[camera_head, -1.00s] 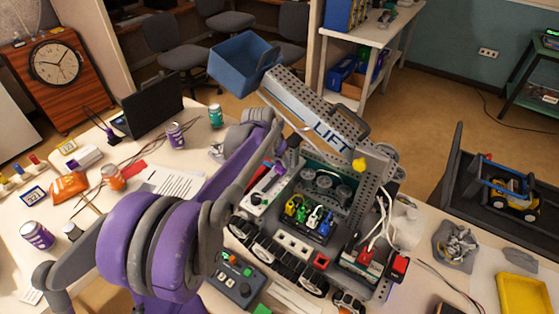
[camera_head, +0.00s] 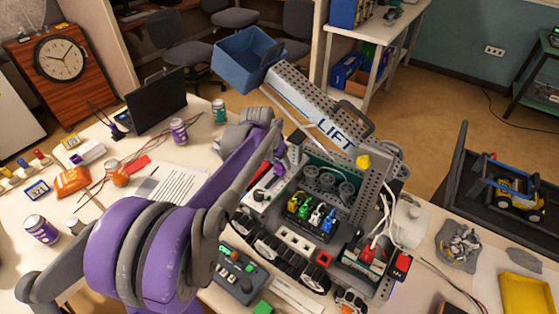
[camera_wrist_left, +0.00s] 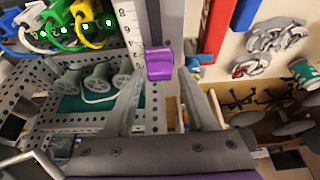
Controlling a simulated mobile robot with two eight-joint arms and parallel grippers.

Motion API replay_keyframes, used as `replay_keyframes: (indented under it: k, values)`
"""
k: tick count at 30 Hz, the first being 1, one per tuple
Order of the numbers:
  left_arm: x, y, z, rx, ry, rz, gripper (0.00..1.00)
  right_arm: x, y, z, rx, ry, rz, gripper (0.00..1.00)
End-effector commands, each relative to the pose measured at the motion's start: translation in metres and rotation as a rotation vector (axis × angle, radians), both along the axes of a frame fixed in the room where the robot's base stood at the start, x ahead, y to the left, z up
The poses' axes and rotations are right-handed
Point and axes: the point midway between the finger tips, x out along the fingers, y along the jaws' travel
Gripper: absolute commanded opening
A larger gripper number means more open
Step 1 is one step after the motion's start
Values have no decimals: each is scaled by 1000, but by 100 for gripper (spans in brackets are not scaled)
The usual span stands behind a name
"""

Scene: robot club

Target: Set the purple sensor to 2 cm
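The purple sensor (camera_wrist_left: 159,63) is a small block on a grey post, beside a white scale (camera_wrist_left: 130,32) with black marks; I cannot read its setting. My left gripper (camera_wrist_left: 160,76) is open in the left wrist view, with a finger on either side of the sensor and visible gaps between. In the head view, my left gripper (camera_head: 280,160) reaches down to the left corner of the club robot (camera_head: 322,180), and its wrist hides much of that spot. My right gripper is not in view.
The club robot's grey LIFT arm (camera_head: 325,115) rises behind my gripper, with a blue bin (camera_head: 240,62) at its end. Coloured cables (camera_head: 312,214) sit close by. A controller (camera_head: 238,275), cans and papers (camera_head: 170,184) lie on the table (camera_head: 95,210).

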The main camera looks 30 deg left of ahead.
Motion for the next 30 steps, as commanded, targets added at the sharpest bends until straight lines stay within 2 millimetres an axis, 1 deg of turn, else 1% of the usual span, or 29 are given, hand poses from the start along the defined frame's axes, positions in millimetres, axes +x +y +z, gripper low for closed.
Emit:
replay_keyframes:
  k: [9, 13, 17, 24, 27, 30]
  values:
    - [0, 0, 0, 0, 0, 0, 68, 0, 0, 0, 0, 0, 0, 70]
    - [-3, 0, 8, 0, 0, 1, 68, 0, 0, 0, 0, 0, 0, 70]
    - [-12, 1, 28, 1, 0, 1, 68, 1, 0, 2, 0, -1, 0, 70]
    - [-30, 2, 73, 0, 0, 1, 68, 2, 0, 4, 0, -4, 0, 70]
    - [-36, 3, 86, 0, 0, 1, 68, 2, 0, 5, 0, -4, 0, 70]
    - [-40, 3, 95, -1, 0, 2, 68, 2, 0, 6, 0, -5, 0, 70]
